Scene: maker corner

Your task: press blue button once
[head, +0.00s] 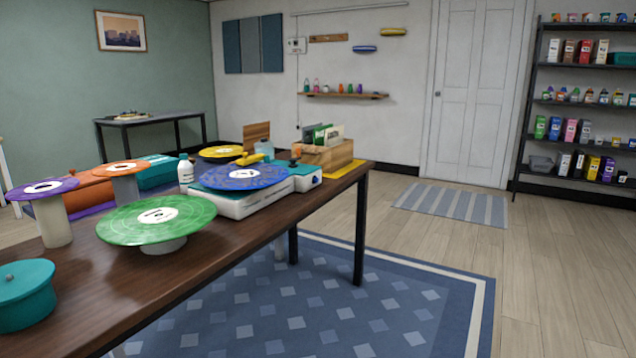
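A blue round disc (241,177) with a pale centre label lies flat on top of a white box (240,203) on the long brown table (110,280). It is the only blue round top on this table, but I cannot tell for sure whether it is the blue button. Similar discs stand near it: a green one (130,227) in front, a yellow one (221,152) behind, a purple one (42,188) and an orange one (121,168) to the left. Neither of my grippers is in view.
A teal lidded pot (25,292) is at the table's near left. A white bottle (186,170) and a wooden organiser (325,155) stand near the blue disc. Open floor and a blue rug (350,305) lie right of the table. Shelves (580,120) stand far right.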

